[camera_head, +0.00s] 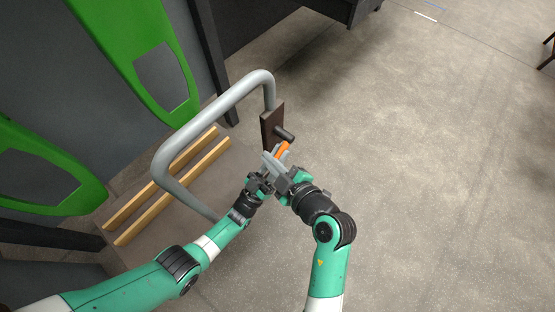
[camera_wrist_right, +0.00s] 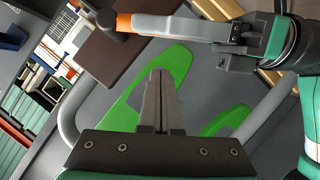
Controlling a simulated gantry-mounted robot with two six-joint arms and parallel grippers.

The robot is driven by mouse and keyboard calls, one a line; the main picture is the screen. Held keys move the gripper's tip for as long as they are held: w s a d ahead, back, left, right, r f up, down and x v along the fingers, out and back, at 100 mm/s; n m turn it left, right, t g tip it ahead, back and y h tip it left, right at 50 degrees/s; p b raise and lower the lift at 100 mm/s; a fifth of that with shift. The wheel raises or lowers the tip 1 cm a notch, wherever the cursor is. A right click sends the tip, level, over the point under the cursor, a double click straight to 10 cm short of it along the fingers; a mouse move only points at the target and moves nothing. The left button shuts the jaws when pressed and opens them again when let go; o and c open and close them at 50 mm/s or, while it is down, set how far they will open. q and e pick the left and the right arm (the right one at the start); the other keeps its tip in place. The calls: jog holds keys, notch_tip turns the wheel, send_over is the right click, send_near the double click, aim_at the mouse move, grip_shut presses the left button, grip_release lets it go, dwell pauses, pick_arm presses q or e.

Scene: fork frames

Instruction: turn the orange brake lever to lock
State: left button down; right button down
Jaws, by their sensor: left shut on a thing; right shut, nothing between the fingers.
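The orange brake lever (camera_head: 283,148) sits by a dark cylindrical pivot (camera_head: 284,133) on a brown plate (camera_head: 267,128) at the end of the grey tube rail. In the right wrist view its orange part (camera_wrist_right: 124,22) shows at the upper left, beside the pivot. My left gripper (camera_head: 277,157) is shut on the lever; its grey fingers (camera_wrist_right: 170,27) reach in from the right in that view. My right gripper (camera_head: 267,158) is shut and empty, close beside the left one. Its fingers (camera_wrist_right: 158,85) point toward the lever from below, apart from it in the wrist view.
The grey tube rail (camera_head: 216,104) curves up on the left, over wooden slats (camera_head: 160,195) on a dark base. Green panels (camera_head: 135,45) stand behind. A shelf of boxes (camera_wrist_right: 35,85) shows in the wrist view.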

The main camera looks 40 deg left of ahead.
jog(key=shift+w+d+f, duration=0.3)
jog(key=shift+w+f, duration=0.15)
jog(key=shift+f, duration=0.2)
jog(key=shift+w+d+f, duration=0.25)
jog(key=shift+w+f, duration=0.2)
jog(key=shift+f, duration=0.15)
jog(key=shift+w+d+f, duration=0.2)
jog(key=shift+w+f, duration=0.15)
jog(key=shift+f, duration=0.3)
pick_arm(q)
jog(key=c, duration=0.7)
grip_release()
jog(key=shift+c, duration=0.2)
jog(key=shift+r, duration=0.1)
